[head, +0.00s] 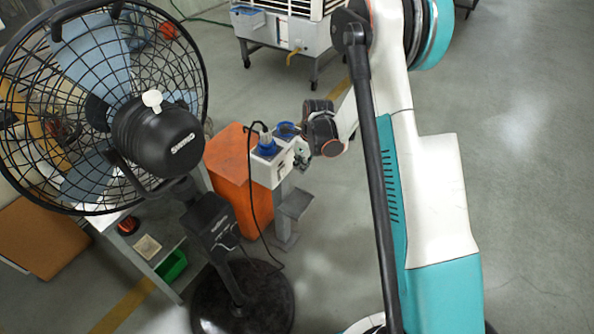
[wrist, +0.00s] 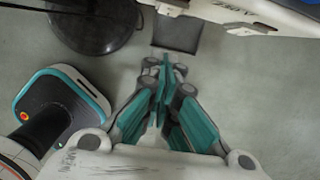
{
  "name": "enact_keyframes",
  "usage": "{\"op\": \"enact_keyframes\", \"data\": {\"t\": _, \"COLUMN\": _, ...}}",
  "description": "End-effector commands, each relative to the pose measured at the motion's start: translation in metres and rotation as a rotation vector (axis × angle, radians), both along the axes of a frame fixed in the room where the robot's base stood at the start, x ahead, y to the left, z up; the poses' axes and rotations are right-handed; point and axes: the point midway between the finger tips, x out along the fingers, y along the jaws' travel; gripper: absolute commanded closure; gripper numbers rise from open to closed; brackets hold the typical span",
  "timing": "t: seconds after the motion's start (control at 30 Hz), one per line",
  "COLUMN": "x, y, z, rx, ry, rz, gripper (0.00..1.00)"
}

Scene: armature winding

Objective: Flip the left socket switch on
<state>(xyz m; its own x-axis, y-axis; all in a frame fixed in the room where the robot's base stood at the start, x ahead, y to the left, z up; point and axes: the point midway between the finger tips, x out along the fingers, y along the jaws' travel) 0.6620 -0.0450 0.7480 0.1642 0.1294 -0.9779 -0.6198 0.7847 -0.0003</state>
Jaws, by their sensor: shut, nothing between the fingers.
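The white socket box (head: 267,172) stands on a grey post in the middle of the head view. A plug with a black cable sits in its left blue socket (head: 264,149). The right blue socket (head: 287,130) is beside it, partly behind my arm. The switches are too small or hidden to make out, so I cannot tell their position. My gripper (head: 301,158) is at the right side of the box face, very close to it; contact is unclear. In the wrist view my gripper (wrist: 166,78) has its fingers together and empty, below a white edge at the top.
A black fan (head: 160,135) stands left of the box, its round base (head: 243,300) on the floor. An orange cabinet (head: 232,165) is behind the box. Floor on the right is clear.

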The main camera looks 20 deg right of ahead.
Motion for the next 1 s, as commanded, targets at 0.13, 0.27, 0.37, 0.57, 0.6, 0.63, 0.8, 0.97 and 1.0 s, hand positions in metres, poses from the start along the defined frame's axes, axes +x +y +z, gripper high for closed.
{"op": "enact_keyframes", "data": {"t": 0.13, "x": -0.002, "y": -0.002, "z": 0.023, "rx": 0.0, "ry": 0.0, "rz": 0.0, "gripper": 1.0}}
{"op": "enact_keyframes", "data": {"t": 0.27, "x": -0.003, "y": -0.002, "z": 0.031, "rx": 0.0, "ry": 0.0, "rz": 0.0, "gripper": 1.0}}
{"op": "enact_keyframes", "data": {"t": 0.37, "x": -0.003, "y": -0.003, "z": 0.033, "rx": 0.0, "ry": 0.0, "rz": 0.0, "gripper": 1.0}}
{"op": "enact_keyframes", "data": {"t": 0.57, "x": -0.003, "y": -0.002, "z": 0.032, "rx": 0.0, "ry": 0.0, "rz": 0.0, "gripper": 1.0}}
{"op": "enact_keyframes", "data": {"t": 0.6, "x": -0.003, "y": -0.002, "z": 0.032, "rx": 0.0, "ry": 0.0, "rz": 0.0, "gripper": 1.0}}
{"op": "enact_keyframes", "data": {"t": 0.63, "x": -0.003, "y": -0.002, "z": 0.032, "rx": 0.0, "ry": 0.0, "rz": 0.0, "gripper": 1.0}}
{"op": "enact_keyframes", "data": {"t": 0.8, "x": -0.004, "y": -0.003, "z": 0.029, "rx": -0.02, "ry": 0.024, "rz": 0.002, "gripper": 1.0}}
{"op": "enact_keyframes", "data": {"t": 0.97, "x": -0.006, "y": -0.004, "z": 0.021, "rx": -0.053, "ry": 0.066, "rz": 0.003, "gripper": 1.0}}
{"op": "enact_keyframes", "data": {"t": 1.0, "x": -0.007, "y": -0.004, "z": 0.02, "rx": -0.055, "ry": 0.07, "rz": 0.002, "gripper": 1.0}}
